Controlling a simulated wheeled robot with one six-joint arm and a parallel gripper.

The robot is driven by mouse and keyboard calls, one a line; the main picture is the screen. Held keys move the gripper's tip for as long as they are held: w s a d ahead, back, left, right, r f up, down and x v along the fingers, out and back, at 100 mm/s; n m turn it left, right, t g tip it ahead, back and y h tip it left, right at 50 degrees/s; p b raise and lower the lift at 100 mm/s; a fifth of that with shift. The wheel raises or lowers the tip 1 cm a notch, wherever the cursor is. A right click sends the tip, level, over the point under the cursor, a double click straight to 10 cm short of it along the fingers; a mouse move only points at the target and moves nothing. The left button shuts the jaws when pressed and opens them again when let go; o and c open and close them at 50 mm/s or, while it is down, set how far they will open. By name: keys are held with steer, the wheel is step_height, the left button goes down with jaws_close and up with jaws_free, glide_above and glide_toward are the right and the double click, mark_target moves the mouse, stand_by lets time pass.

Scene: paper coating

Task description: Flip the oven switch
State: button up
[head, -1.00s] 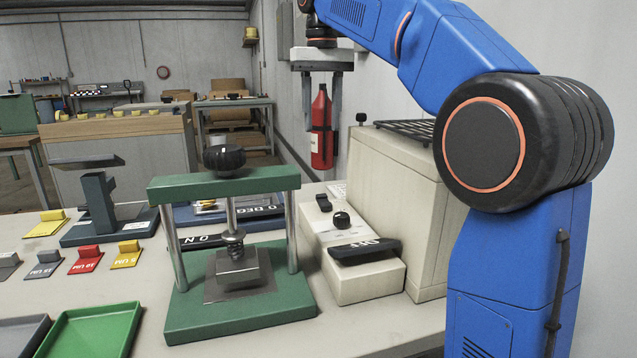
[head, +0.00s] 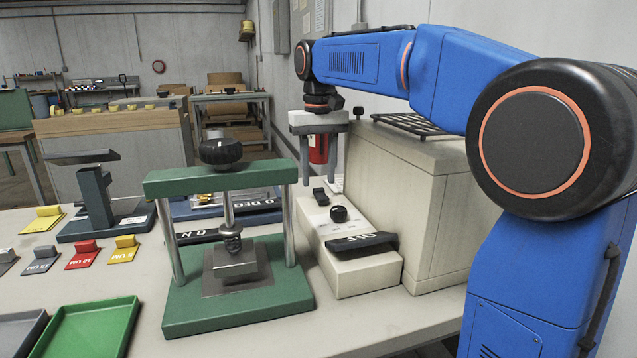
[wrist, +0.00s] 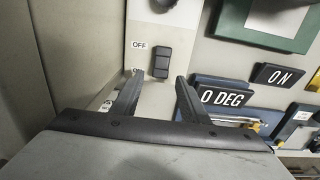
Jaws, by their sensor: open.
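The oven (head: 415,205) is a large beige box with a lower control box (head: 350,275) on its left. The oven switch (head: 320,196) is a small black rocker on the far part of the control box. In the wrist view the switch (wrist: 160,62) stands beside a printed OFF label (wrist: 138,44); a second label below is partly hidden by a finger. My gripper (head: 319,178) is open and empty, pointing down just above the switch. In the wrist view its fingertips (wrist: 159,77) spread to either side of the switch; contact cannot be told.
A black knob (head: 339,214) and a black lettered plate (head: 362,244) sit nearer on the control box. A green press (head: 225,312) stands to the left. A red fire extinguisher (head: 318,150) is behind my gripper. The oven wall closes the right side.

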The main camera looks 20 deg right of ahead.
steer(key=shift+f, duration=1.35)
jaws_close()
steer(key=shift+w, duration=0.1)
steer(key=shift+w+f+g, duration=0.1)
steer(key=shift+w+g, duration=0.05)
steer(key=shift+g, duration=0.45)
steer(key=shift+w+f+g, duration=0.1)
steer(key=shift+w+g, duration=0.05)
steer(key=shift+g, duration=0.45)
jaws_free()
